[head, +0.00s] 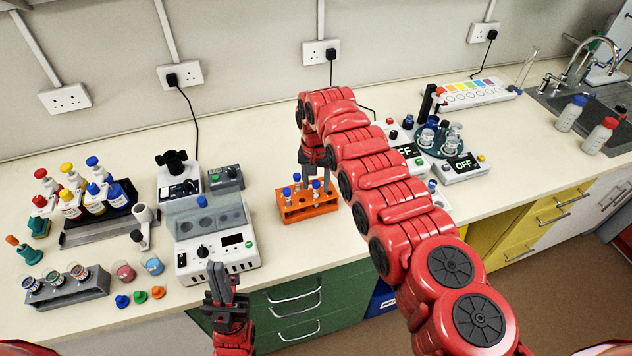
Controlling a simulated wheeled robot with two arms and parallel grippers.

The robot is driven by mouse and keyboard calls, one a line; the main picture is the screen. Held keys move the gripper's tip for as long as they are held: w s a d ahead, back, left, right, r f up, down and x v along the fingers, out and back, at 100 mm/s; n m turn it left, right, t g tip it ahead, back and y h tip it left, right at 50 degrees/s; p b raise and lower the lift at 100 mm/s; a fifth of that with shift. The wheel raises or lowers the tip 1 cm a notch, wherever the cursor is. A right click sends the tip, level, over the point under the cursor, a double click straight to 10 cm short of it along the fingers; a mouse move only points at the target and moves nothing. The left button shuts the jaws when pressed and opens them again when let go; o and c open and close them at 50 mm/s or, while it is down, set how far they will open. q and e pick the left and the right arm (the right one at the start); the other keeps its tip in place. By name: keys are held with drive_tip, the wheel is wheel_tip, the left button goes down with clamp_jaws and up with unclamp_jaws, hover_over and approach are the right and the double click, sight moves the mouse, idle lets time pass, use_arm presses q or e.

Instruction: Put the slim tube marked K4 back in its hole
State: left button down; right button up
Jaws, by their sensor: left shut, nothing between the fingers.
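An orange rack (309,212) stands on the bench in the middle of the head view, with a few slim blue-capped tubes in or over it. One tube (287,194) is at its left and another (297,180) is behind that. A third tube (316,188) is at my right gripper (316,182), which points down over the rack. I cannot tell whether its fingers hold this tube. No K4 mark is legible, and the free hole is not clear. My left gripper (222,288) is shut and empty, low in front of the bench's front edge.
A grey-and-white instrument (217,255) stands left of the rack. Bottles (97,190), a grey cup rack (70,290) and loose caps (140,297) are further left. My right arm crosses over the bench right of the rack. Two devices reading OFF (460,165) stand beyond it.

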drive_tip(key=shift+o, duration=0.2)
drive_tip(key=shift+r, duration=0.1)
wheel_tip(320, 180, up, 8)
drive_tip(key=b, duration=0.3)
drive_tip(key=shift+a, duration=0.1)
wheel_tip(320, 180, up, 9)
drive_tip(key=p, duration=0.6)
drive_tip(key=shift+r, duration=0.15)
